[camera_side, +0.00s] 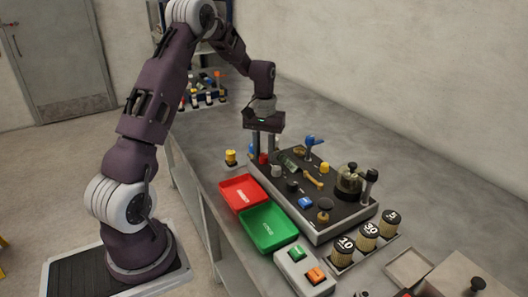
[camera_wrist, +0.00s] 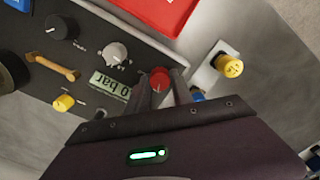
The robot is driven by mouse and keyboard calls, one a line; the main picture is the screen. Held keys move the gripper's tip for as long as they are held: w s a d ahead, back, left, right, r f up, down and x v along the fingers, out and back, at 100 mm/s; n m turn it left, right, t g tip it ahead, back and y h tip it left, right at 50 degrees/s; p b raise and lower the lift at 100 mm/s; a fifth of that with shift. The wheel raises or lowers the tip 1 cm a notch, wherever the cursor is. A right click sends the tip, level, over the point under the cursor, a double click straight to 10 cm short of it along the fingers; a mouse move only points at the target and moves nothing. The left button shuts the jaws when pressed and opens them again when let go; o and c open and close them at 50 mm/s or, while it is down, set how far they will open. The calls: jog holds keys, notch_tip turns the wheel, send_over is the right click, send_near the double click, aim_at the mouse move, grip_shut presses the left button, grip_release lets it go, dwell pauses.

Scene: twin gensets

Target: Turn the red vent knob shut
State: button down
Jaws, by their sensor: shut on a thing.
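The red vent knob (camera_wrist: 160,77) sits at the edge of the black-topped panel (camera_wrist: 95,65) in the wrist view. My gripper (camera_wrist: 162,92) has one finger on each side of the knob and is shut on it. In the side view my gripper (camera_side: 264,152) points straight down at the panel's far left corner. A bit of the red knob (camera_side: 263,158) shows between the fingers there. The knob's marking is too small to read.
A grey knob (camera_wrist: 115,53), a black knob (camera_wrist: 61,27) and a yellow lever (camera_wrist: 52,66) are close by on the panel. A yellow knob (camera_wrist: 229,66) stands off the panel. Red (camera_side: 243,192) and green (camera_side: 268,227) trays lie in front. Bare bench (camera_side: 205,140) is free at left.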

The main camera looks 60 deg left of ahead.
jog(key=m, duration=0.8)
jog(key=shift+m, duration=0.4)
jog(key=m, duration=0.4)
jog(key=shift+m, duration=2.5)
jog(key=c, duration=1.1)
grip_release()
